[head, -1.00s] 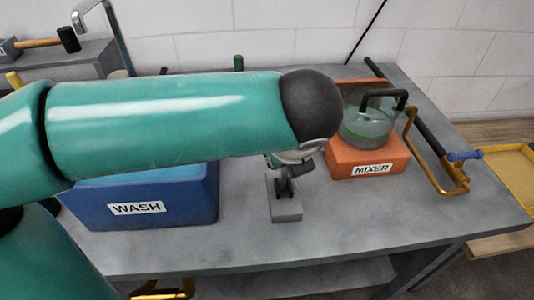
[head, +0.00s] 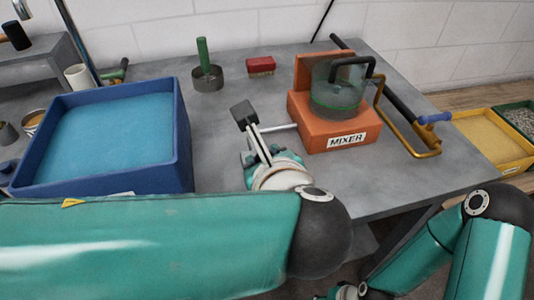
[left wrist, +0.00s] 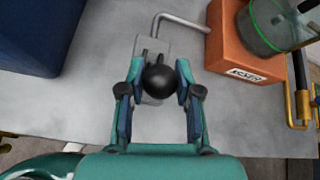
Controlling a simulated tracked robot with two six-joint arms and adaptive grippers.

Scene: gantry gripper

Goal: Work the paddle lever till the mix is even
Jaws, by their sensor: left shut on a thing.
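The orange mixer (head: 338,135) stands on the bench and carries a clear bowl (head: 338,90), with a dark bent handle or pipe over it. Its contents look grey-green; I cannot judge evenness. In the left wrist view, a black ball knob (left wrist: 160,79) sits between the fingers of my left gripper (left wrist: 155,84), which is shut on it. Behind the knob is a grey base plate (left wrist: 150,48) with a bent metal rod (left wrist: 185,21) running towards the mixer (left wrist: 235,50). In the head view, my left gripper (head: 258,158) is left of the mixer, partly hiding the lever.
A blue wash tub (head: 184,150) of blue liquid is at left. A green-handled tool (head: 203,55) and a red block (head: 261,65) stand behind. A brass frame (head: 405,138) is right of the mixer. My right gripper (head: 343,292) shows low at the bottom edge.

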